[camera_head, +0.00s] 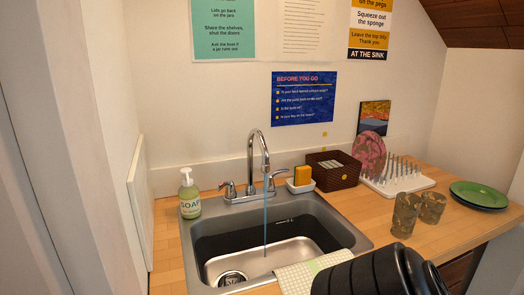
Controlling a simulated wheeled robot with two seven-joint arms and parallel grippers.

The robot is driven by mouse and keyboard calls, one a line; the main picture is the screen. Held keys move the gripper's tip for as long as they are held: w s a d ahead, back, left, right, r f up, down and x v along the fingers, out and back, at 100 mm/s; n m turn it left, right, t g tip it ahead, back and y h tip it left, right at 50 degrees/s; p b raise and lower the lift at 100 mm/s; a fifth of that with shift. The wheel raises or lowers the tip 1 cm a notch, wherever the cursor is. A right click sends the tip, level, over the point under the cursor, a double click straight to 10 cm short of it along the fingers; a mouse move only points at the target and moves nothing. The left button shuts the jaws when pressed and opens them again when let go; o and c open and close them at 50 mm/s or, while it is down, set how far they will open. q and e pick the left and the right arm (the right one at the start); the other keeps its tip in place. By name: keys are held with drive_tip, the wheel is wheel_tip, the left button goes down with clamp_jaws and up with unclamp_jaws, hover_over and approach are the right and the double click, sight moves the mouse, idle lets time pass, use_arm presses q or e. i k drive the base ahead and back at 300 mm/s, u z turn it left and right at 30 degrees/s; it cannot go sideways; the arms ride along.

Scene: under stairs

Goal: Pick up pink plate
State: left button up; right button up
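The pink plate (369,153) has a mottled, patterned face and stands upright at the back of the counter, right of the sink. It is at the left end of a white dish rack (410,183) with grey pegs. The brown basket in front hides part of its lower left edge. Neither of my grippers can be made out in the head view. A black ribbed part shows at the bottom right, well in front of the plate; I cannot tell any fingers on it.
A brown woven basket (333,177) and a sponge (302,175) in a white holder stand left of the plate. Two patterned tumblers (405,215) and stacked green plates (478,194) stand nearer right. Water runs from the faucet (258,150) into the sink (335,232). A soap bottle (189,197) stands left.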

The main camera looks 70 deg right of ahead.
sight(368, 147)
drive_tip(key=u, duration=0.4)
drive_tip(key=k, duration=2.1)
drive_tip(key=z, duration=0.45)
